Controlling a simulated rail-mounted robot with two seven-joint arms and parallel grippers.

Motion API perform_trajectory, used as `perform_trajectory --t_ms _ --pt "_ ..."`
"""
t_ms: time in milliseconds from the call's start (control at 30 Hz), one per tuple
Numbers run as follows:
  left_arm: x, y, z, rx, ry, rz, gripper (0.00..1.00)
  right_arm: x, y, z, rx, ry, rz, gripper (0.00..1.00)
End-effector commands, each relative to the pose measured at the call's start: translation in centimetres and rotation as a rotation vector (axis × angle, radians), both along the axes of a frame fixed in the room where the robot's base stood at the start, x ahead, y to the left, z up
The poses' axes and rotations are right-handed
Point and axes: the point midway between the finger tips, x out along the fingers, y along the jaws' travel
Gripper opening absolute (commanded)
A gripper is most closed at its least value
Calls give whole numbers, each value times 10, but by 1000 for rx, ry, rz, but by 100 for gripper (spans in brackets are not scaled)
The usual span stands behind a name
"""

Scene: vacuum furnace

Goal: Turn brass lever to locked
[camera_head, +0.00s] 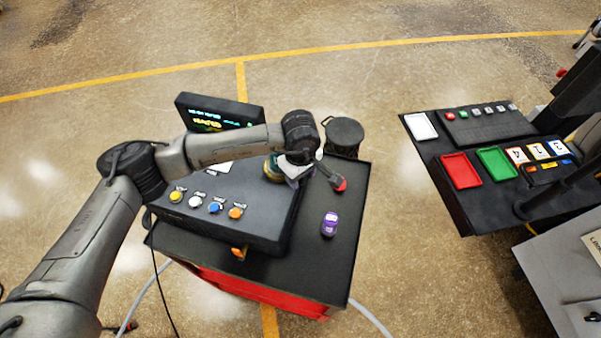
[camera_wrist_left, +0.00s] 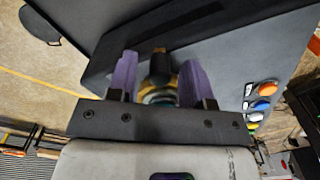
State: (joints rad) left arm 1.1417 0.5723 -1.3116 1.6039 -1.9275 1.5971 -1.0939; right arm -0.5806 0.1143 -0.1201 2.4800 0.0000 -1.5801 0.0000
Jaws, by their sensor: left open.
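A brass and teal fitting (camera_head: 272,168), which looks like the brass lever's part, sits at the right side of the black control box. In the left wrist view the fitting (camera_wrist_left: 160,72) shows between the two purple fingers of my left gripper (camera_wrist_left: 158,62). The fingers are apart, one on each side of it; I cannot tell whether they touch it. In the head view my left gripper (camera_head: 295,172) is over the box's right end and hides part of the fitting. The lever's position cannot be made out. My right gripper is not seen.
The black control box (camera_head: 225,222) has several coloured buttons and a screen (camera_head: 220,112) behind it. A red-tipped part (camera_head: 339,184) and a purple cylinder (camera_head: 329,223) are to the right on the cart. A black round container (camera_head: 344,132) is behind. A black table (camera_head: 420,150) with trays stands right.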

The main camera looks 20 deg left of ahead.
Motion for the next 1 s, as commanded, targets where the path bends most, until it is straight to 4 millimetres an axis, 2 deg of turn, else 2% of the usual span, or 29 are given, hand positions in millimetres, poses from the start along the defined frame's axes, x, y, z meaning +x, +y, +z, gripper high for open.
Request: perform_trajectory --t_ms 233,700,1000 --pt "0 0 0 0 0 0 46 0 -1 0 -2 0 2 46" --pt "0 0 0 0 0 0 1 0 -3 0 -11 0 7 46" --pt "0 0 0 0 0 0 0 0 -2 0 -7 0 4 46"
